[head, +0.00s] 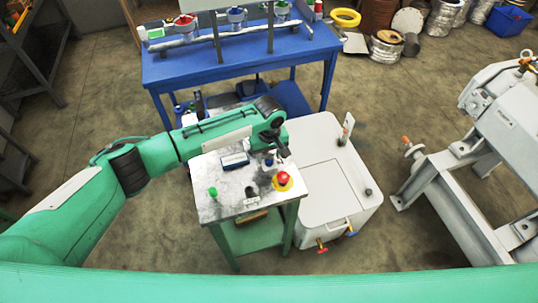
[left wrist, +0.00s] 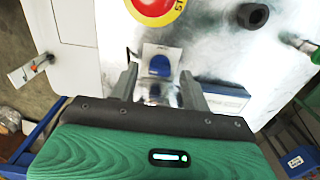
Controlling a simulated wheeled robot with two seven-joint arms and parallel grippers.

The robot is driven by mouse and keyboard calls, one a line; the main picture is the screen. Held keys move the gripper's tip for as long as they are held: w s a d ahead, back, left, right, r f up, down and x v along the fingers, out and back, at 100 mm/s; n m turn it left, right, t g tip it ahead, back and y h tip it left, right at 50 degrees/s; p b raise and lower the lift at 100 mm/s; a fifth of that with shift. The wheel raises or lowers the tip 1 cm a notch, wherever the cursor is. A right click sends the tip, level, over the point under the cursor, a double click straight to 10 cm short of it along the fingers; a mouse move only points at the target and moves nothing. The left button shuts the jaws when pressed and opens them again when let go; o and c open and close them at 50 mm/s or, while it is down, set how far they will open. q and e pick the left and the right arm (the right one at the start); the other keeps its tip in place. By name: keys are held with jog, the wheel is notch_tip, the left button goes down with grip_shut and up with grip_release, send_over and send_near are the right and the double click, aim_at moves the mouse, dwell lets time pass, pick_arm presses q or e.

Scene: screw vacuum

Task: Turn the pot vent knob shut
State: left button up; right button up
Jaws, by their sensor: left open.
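A blue knob (left wrist: 160,65) on a small pale plate is set in the metal panel top (head: 225,205) of a green stand. It shows small in the head view (head: 269,162), close under my left gripper. My left gripper (left wrist: 158,82) is open, its two fingers apart on either side of the blue knob's line, with the knob just past the tips. I cannot tell whether a finger touches it. In the head view, my left gripper (head: 283,150) points down over the panel's back right. No readable label shows which knob is the pot vent. My right gripper is not in view.
The panel also carries a red button (head: 283,179) on a yellow ring, a green knob (head: 212,192), a black knob (head: 249,191) and a display box (head: 234,160). A white cabinet (head: 318,189) stands close at right. A blue table (head: 240,62) stands behind.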

pick_arm(q)
jog(key=shift+f, duration=0.55)
